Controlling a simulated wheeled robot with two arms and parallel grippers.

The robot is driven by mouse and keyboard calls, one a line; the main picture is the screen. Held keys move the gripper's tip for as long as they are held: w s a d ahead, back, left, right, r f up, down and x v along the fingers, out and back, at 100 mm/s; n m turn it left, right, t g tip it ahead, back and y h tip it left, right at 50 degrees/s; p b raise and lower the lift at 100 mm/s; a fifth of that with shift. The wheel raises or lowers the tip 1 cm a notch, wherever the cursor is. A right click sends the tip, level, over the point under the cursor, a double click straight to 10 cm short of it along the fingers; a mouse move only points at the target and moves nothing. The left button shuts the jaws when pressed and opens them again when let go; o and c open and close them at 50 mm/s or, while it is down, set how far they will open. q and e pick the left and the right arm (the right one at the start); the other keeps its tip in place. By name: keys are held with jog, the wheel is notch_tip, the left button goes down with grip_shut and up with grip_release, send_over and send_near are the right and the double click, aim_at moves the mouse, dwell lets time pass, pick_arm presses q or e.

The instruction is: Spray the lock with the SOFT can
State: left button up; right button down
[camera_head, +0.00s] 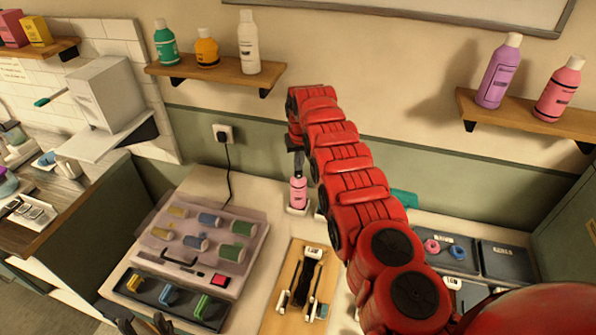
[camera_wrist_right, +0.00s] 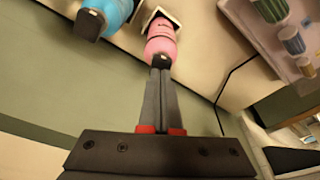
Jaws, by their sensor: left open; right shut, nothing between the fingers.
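A pink can (camera_head: 298,194) stands upright on the counter near the back wall; it also shows in the right wrist view (camera_wrist_right: 161,47). Its label is too small to read. My right gripper (camera_head: 298,172) points down over it with fingers shut and empty, the tips at the can's top. I cannot tell whether they touch. A blue can (camera_wrist_right: 103,14) stands beside it in the right wrist view. A dark strip, seemingly the lock (camera_head: 304,272), lies on a wooden board (camera_head: 271,312) at front centre. My left gripper (camera_head: 143,324) is open at the bottom left edge, partly cut off.
A pale tray (camera_head: 190,218) with several rollers and a dark tray (camera_head: 150,289) with coloured clips lie left. Dark trays (camera_head: 505,262) lie right. My red right arm hides part of the counter. Wall shelves (camera_head: 215,76) hold bottles. A cable hangs from a socket (camera_head: 223,133).

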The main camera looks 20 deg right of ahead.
jog(key=shift+w+p+v, duration=0.25)
jog(key=shift+p+v, duration=0.7)
jog(key=shift+v, duration=0.35)
jog(key=shift+w+v, duration=0.25)
jog(key=shift+v, duration=0.85)
jog(key=shift+w+p+v, duration=0.2)
jog(key=shift+p+v, duration=0.75)
jog(key=shift+v, duration=0.15)
jog(key=shift+w, duration=0.1)
